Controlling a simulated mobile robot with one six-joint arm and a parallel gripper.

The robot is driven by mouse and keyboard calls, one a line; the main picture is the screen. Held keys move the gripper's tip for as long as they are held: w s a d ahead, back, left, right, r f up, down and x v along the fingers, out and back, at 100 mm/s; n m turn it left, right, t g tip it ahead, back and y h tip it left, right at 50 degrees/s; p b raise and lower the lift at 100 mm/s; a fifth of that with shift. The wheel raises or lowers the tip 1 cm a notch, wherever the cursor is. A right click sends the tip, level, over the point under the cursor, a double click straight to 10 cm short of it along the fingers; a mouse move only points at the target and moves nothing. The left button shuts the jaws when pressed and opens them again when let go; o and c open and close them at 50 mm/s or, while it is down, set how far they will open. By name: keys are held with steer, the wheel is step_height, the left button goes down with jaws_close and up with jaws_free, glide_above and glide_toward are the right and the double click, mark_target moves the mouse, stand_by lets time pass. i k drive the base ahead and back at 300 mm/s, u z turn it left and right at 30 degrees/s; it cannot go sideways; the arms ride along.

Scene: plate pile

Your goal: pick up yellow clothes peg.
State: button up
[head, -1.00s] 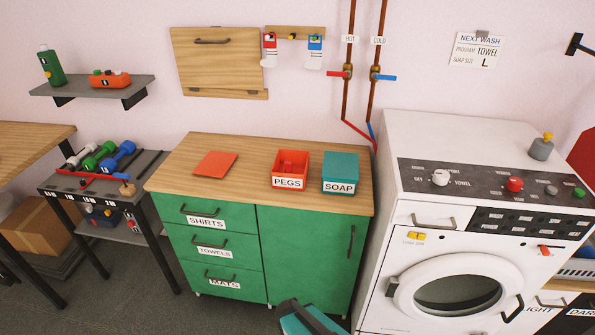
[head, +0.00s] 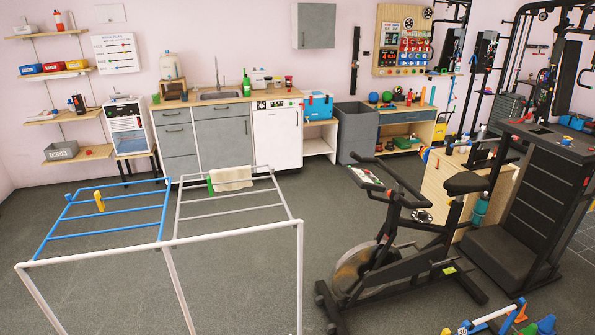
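A yellow clothes peg (head: 99,201) stands upright on a bar of the blue left half of a drying rack (head: 98,237). The rack's right half is grey-white. A beige towel (head: 233,178) hangs over one of its bars, with a green peg (head: 210,186) at its left end. My gripper does not show in the head view.
An exercise bike (head: 385,255) stands right of the rack, with a tall black gym machine (head: 545,195) beyond it. Grey cabinets (head: 222,132) and a white dishwasher (head: 277,137) line the back wall. Open grey floor (head: 90,295) surrounds the rack.

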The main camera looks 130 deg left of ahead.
mark_target(102, 206)
steer(key=u, duration=0.05)
steer(key=k, duration=0.2)
steer(key=u, duration=3.55)
steer(key=k, duration=0.35)
steer(key=u, duration=1.95)
